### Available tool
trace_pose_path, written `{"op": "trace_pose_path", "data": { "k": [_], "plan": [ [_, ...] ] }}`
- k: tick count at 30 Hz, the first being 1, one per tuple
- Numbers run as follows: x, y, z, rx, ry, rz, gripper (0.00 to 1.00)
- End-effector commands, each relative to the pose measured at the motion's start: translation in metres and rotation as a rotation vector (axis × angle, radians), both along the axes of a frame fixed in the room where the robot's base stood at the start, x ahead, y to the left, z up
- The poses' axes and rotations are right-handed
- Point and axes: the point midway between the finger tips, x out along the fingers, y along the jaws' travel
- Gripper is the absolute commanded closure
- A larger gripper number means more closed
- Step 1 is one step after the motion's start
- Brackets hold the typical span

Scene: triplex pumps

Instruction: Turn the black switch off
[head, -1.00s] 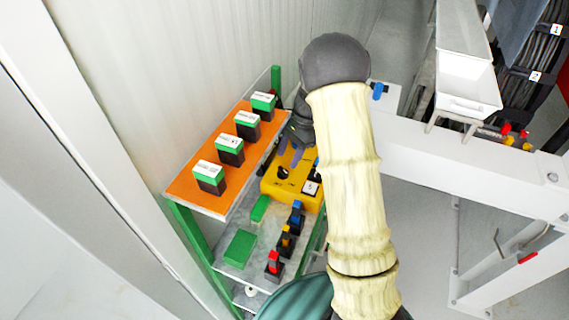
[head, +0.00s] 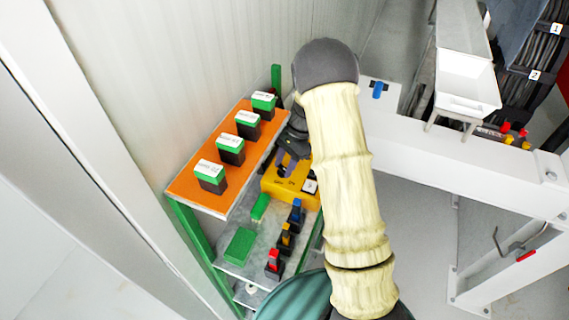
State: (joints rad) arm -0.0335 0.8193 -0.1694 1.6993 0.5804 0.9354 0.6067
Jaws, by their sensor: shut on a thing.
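A yellow control box (head: 283,186) sits on the grey lower shelf, partly hidden by my arm. My gripper (head: 287,167) is over the left part of the box, with its bluish fingers pointing down at the spot where the black switch sits. The gripper is shut on the black switch, which is mostly hidden behind the fingers. The switch's exact angle cannot be seen.
Several black and green boxes stand on the orange upper shelf (head: 188,187) close to the left of my gripper. Red, yellow and blue levers (head: 274,260) and green blocks (head: 239,246) are on the lower shelf in front. A white beam (head: 440,150) runs to the right.

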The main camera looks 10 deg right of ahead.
Motion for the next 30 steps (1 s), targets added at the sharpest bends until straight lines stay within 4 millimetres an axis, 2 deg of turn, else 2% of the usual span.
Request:
{"op": "trace_pose_path", "data": {
  "k": [8,14,30],
  "plan": [
    [-0.0001,-0.0004,0.0011,0.000,-0.001,-0.065,0.86],
    [-0.0005,-0.0006,0.0017,0.001,-0.002,-0.181,0.86],
    [-0.0034,-0.0006,0.0017,0.002,-0.003,-0.668,0.86]
  ]
}}
